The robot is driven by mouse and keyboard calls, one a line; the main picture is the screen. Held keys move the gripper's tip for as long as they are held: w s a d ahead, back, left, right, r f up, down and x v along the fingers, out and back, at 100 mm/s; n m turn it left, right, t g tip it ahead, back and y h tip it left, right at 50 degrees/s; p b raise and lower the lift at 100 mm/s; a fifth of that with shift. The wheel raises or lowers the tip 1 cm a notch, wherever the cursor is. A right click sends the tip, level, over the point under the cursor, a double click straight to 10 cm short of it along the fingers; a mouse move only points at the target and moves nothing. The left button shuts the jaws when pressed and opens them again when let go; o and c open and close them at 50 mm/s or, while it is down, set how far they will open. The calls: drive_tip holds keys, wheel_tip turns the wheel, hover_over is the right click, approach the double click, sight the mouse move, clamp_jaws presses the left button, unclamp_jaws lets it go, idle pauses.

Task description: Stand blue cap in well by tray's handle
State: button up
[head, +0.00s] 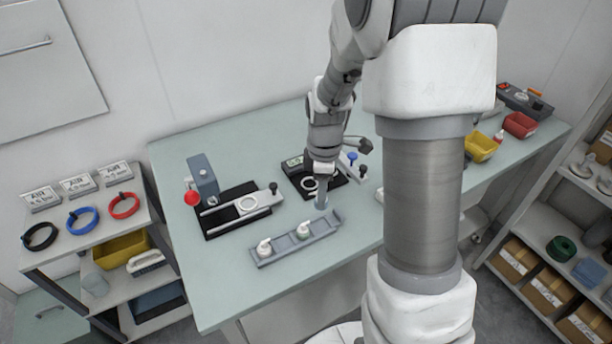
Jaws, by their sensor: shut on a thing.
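A long grey tray (283,254) lies on the bench, slanting up to the right. A white piece (265,247) stands in its left part and a white piece with a green band (303,231) stands near its middle. My gripper (322,198) points down over the tray's right end. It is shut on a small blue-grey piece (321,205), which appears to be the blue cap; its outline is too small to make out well. I cannot tell whether the piece touches the tray. The well under it is hidden, and the handle is not clear.
The bench front is clear.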

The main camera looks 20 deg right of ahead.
drive_tip(key=shift+d+f+b, duration=0.1)
drive_tip(key=shift+f+b, duration=2.45)
drive_tip(key=shift+f, duration=0.85)
drive_tip(key=shift+f, duration=0.3)
drive_tip(key=shift+f+b, duration=0.3)
drive_tip(key=shift+b, duration=0.15)
drive_tip(key=shift+f, duration=0.1)
drive_tip(key=o, duration=0.9)
